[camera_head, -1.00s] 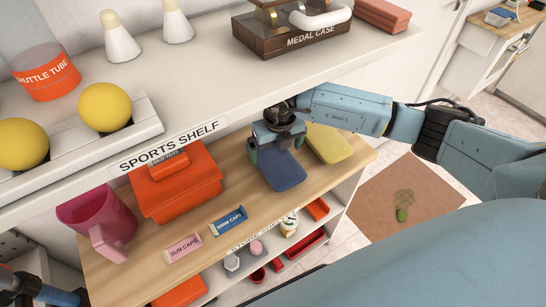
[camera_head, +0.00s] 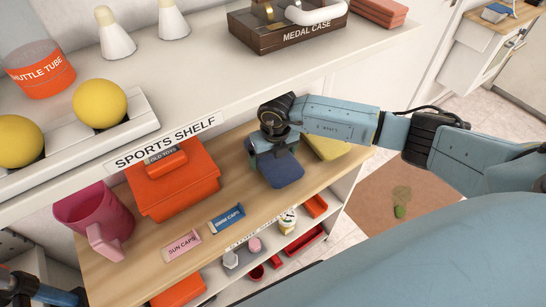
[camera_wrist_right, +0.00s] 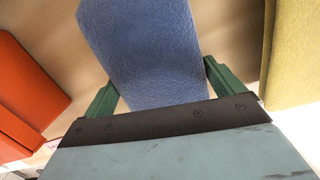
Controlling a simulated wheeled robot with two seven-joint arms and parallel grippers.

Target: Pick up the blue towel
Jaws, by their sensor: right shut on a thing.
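The blue towel (camera_head: 284,172) is a flat, rounded slab on the wooden shelf, right of the orange box. My right gripper (camera_head: 268,158) is over its back part and is shut on it. In the right wrist view the blue towel (camera_wrist_right: 150,50) passes between the two green fingers (camera_wrist_right: 160,88), one along each side edge. Whether the towel is clear of the wood cannot be told. Only part of my left arm shows in the bottom left corner of the head view; its fingers are not seen.
A yellow towel (camera_head: 327,146) lies close on the right, partly behind my right arm. The orange box (camera_head: 174,185), a pink mug (camera_head: 95,222) and cap labels share the wooden shelf (camera_head: 215,250). The upper white shelf (camera_head: 215,70) overhangs behind; its medal case (camera_head: 290,32) is above.

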